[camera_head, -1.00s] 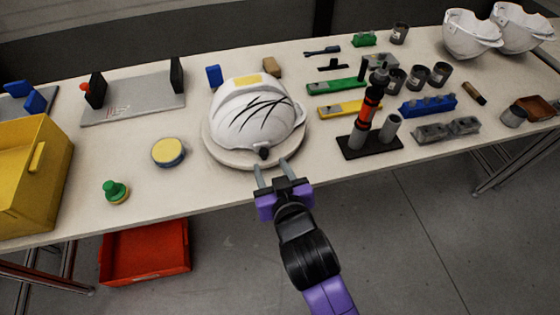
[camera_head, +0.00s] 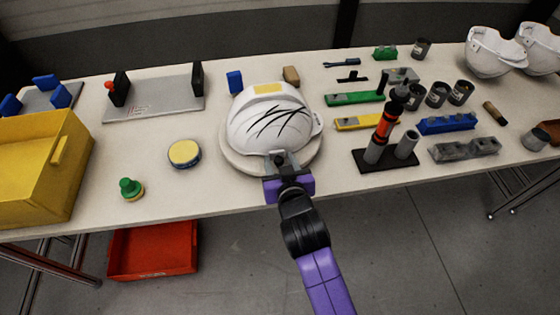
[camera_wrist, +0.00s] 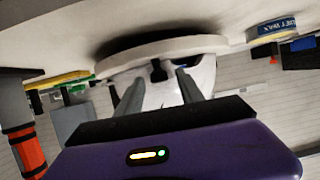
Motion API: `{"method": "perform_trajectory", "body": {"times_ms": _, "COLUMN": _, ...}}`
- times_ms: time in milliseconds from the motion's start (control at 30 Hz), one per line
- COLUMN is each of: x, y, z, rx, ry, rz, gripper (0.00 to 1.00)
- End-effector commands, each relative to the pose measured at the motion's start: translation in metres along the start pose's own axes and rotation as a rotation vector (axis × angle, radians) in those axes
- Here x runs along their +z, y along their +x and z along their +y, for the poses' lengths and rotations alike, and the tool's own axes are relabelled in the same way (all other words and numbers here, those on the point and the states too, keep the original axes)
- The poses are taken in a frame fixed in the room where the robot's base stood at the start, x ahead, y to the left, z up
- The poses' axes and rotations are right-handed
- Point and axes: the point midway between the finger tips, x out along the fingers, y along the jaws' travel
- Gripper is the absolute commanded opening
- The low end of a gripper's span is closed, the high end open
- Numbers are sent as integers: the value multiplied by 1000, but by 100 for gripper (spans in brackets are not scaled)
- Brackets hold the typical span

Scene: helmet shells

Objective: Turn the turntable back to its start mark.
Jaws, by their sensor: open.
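The turntable (camera_head: 235,160) is a round pale disc on the table with a white helmet shell (camera_head: 262,118) on it. The shell has black curved lines and a yellow patch on its far side. My gripper (camera_head: 281,157) is open at the near edge of the turntable, its fingers overlapping the shell's front. In the wrist view, which looks upside down, the disc (camera_wrist: 150,52) and shell lie just beyond the spread fingers. A small black knob (camera_wrist: 158,71) shows between the fingers; contact cannot be told. I cannot make out a start mark.
A dark stand with an orange-black tool (camera_head: 383,130) is close on the right. A yellow round tin (camera_head: 184,153) and green-knobbed stamp (camera_head: 131,188) are left, beside a yellow bin (camera_head: 30,165). Bare table lies between the tin and the turntable.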

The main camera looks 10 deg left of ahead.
Motion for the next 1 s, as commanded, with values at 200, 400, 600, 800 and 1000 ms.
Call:
{"method": "perform_trajectory", "body": {"times_ms": 200, "x": 0, "y": 0, "z": 0, "rx": 0, "ry": 0, "rz": 0, "gripper": 13}}
{"method": "perform_trajectory", "body": {"times_ms": 400, "x": 0, "y": 0, "z": 0, "rx": 0, "ry": 0, "rz": 0, "gripper": 0}}
{"method": "perform_trajectory", "body": {"times_ms": 600, "x": 0, "y": 0, "z": 0, "rx": 0, "ry": 0, "rz": 0, "gripper": 0}}
{"method": "perform_trajectory", "body": {"times_ms": 800, "x": 0, "y": 0, "z": 0, "rx": 0, "ry": 0, "rz": 0, "gripper": 0}}
{"method": "perform_trajectory", "body": {"times_ms": 1000, "x": 0, "y": 0, "z": 0, "rx": 0, "ry": 0, "rz": 0, "gripper": 0}}
